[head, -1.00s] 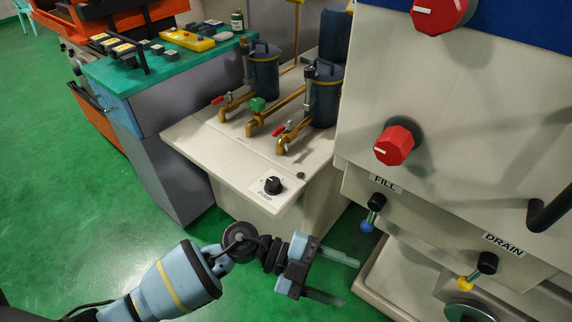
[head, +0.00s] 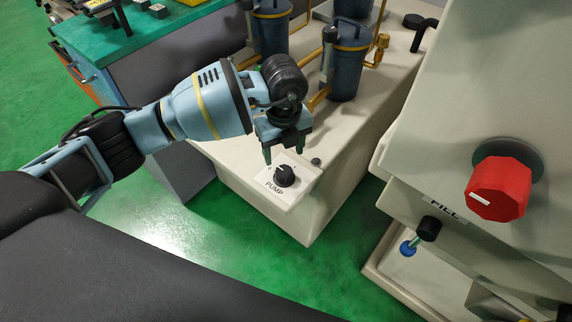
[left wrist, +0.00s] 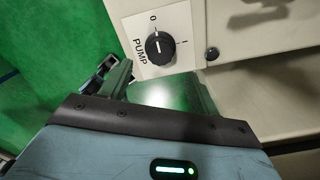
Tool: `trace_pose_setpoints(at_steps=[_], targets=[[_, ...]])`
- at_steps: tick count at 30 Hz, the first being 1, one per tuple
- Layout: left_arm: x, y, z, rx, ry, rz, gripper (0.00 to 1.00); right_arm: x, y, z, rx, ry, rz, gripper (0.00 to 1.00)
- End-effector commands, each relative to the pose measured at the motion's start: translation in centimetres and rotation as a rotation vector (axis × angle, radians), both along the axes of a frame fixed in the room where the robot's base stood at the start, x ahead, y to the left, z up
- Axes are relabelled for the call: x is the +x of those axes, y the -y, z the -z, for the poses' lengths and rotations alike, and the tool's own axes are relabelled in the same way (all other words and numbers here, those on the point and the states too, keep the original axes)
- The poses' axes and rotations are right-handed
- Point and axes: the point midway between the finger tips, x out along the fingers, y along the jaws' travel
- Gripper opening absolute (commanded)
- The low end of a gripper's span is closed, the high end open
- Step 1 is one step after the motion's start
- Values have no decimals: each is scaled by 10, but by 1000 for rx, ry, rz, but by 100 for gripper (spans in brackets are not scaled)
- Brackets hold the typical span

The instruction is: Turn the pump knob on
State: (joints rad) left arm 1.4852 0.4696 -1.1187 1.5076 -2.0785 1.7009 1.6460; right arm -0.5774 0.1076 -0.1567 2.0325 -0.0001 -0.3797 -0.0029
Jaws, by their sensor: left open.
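The black pump knob (head: 284,176) sits on a white plate labelled PUMP, at the front corner of the beige cabinet top. In the left wrist view the knob (left wrist: 159,47) shows at top centre, with its white mark pointing toward the 0; the I mark is to its right. My left gripper (head: 284,156) is open and points down just above and behind the knob in the head view. Its fingers (left wrist: 160,90) show below the knob in the wrist view, with nothing between them. I cannot tell whether they touch the knob. My right gripper is not in view.
Dark blue canisters (head: 347,62) with brass pipes stand behind on the cabinet top. A beige machine with a red knob (head: 499,187) and a FILL valve (head: 428,229) is at right. A green-topped bench (head: 170,22) is at back left. Green floor lies in front.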

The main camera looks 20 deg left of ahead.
Motion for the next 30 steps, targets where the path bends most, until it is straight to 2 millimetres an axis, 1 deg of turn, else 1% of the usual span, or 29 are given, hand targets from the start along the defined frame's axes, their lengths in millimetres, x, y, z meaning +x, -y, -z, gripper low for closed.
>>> trace_pose_setpoints(at_steps=[5,12,18,22,29,30], targets=[[-1,1,15,-2,-5,1,61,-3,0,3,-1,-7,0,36],[-1,1,51,-3,-6,1,61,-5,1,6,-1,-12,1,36],[-1,1,72,-5,-2,2,61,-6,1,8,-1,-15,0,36],[-1,1,78,-5,-2,3,61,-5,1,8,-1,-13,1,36],[-1,1,78,-4,-2,3,61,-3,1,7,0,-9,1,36],[-1,1,78,-4,-2,3,60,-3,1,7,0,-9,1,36]])
